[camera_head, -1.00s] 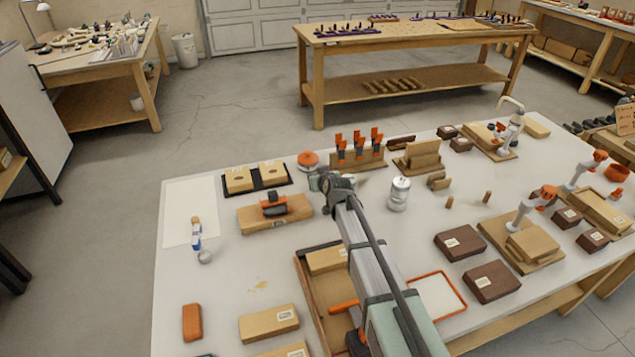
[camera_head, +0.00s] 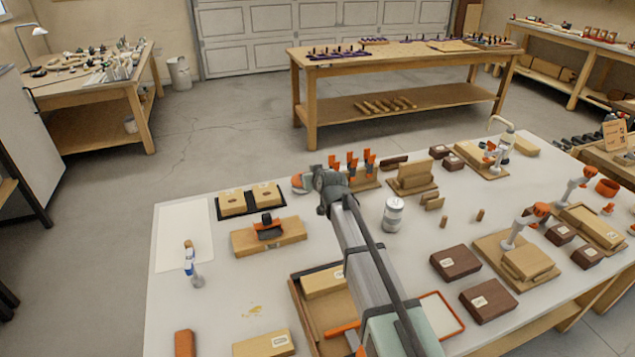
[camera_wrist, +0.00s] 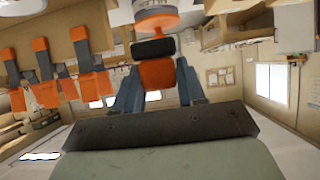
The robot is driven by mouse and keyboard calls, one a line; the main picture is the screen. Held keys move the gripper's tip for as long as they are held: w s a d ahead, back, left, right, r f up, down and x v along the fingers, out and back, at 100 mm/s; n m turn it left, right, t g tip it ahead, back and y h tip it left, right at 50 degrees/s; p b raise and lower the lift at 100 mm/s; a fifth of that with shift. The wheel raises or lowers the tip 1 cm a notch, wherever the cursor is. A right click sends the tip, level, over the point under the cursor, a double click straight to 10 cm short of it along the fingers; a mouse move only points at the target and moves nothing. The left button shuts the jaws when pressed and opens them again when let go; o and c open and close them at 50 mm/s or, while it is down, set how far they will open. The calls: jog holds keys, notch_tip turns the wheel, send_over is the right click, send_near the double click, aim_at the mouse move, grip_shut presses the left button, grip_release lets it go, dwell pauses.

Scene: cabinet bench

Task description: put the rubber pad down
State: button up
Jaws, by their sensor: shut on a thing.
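My gripper (camera_head: 325,190) is over the far left part of the white bench, beside a round orange thing (camera_head: 299,184). In the wrist view my gripper (camera_wrist: 157,75) has its blue-grey fingers on both sides of a small orange piece with a dark rounded part at its far end. I take this piece to be the rubber pad (camera_wrist: 157,76). In the head view my gripper and arm hide it. A larger orange and white round thing (camera_wrist: 156,18) shows just beyond it. I cannot tell whether the pad touches anything below.
Upright orange clamps (camera_head: 352,164) stand right behind my gripper. A wooden block bearing an orange and black tool (camera_head: 268,234) is nearer. A silver can (camera_head: 393,214) stands right. A pale sheet (camera_head: 183,235) lies at left.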

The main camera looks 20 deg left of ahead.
jog(key=shift+r, duration=0.5)
jog(key=s+d+f+m+t, duration=0.1)
jog(key=s+d, duration=0.3)
jog(key=d, duration=0.1)
jog(key=w+d+r+m+t+h, duration=0.1)
jog(key=w+d+r+m+h, duration=0.3)
jog(key=d, duration=1.4)
jog(key=w+d+r+m+t+h, duration=0.15)
jog(key=d+r, duration=0.55)
jog(key=d, duration=1)
jog(key=w+d+r+m+h, duration=0.3)
jog(key=w+d+r, duration=0.15)
jog(key=d, duration=1.35)
jog(key=s+a+f+n+g+y, duration=0.3)
jog(key=s+a+f+n+y, duration=0.55)
jog(key=a+f, duration=0.45)
jog(key=s+a+f+n+g+y, duration=0.4)
jog(key=s+a+n+g, duration=0.55)
jog(key=s, duration=0.25)
jog(key=shift+n, duration=0.25)
jog(key=shift+a+f, duration=0.15)
jog(key=shift+f, duration=1.45)
jog(key=shift+a+f, duration=0.1)
jog(key=shift+f, duration=1.45)
